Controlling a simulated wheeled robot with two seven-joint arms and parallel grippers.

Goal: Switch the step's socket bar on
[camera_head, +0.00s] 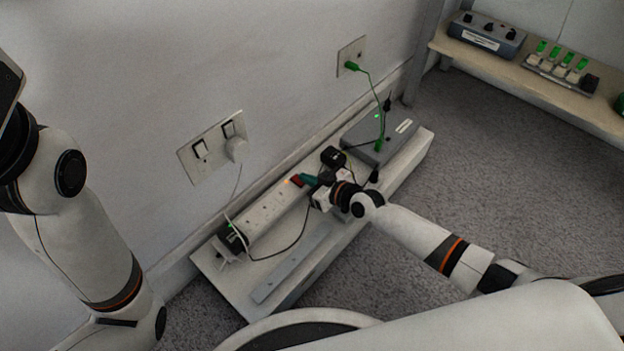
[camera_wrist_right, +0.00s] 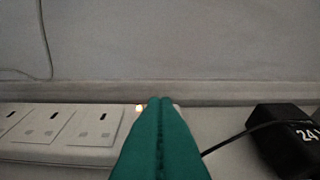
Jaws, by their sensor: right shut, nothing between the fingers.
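The white socket bar (camera_head: 262,212) lies along the low step (camera_head: 222,282) by the wall. A red switch (camera_head: 296,181) is at its far end, with a small orange light (camera_head: 287,181) glowing beside it. My right gripper (camera_head: 306,178) has its teal fingers shut and empty, right at that end of the bar.
A black adapter (camera_wrist_right: 285,140) sits right of the fingers in the wrist view. A grey box (camera_head: 378,138) with a green cable stands at the step's far end. A wall socket (camera_head: 212,146) holds a white plug (camera_head: 237,150). A shelf (camera_head: 510,72) is at upper right.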

